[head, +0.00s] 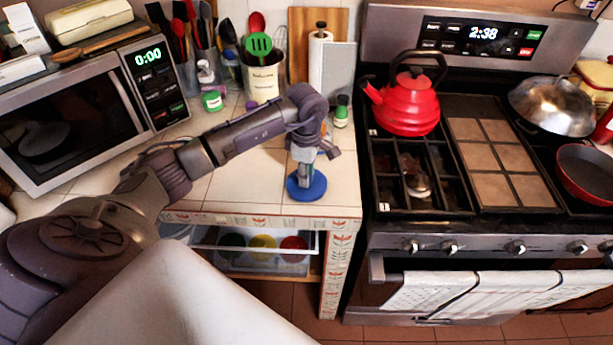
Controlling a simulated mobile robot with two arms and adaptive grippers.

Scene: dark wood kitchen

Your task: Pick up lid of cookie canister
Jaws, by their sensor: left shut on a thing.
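A flat round blue lid (307,189) is near the front edge of the tiled counter, left of the stove. My left gripper (303,165) points down onto it from above. Its fingers are shut at the middle of the lid, and they hide the part that they hold. I cannot tell whether the lid rests on the counter or is slightly above it. No canister body shows under the lid. My right gripper is not in view.
A microwave (80,120) stands on the left of the counter. Utensil holders, including a cream crock (262,80), and a green-capped bottle (341,112) stand behind my arm. A red kettle (406,100) is on the stove to the right. Bare counter (225,190) lies left of the lid.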

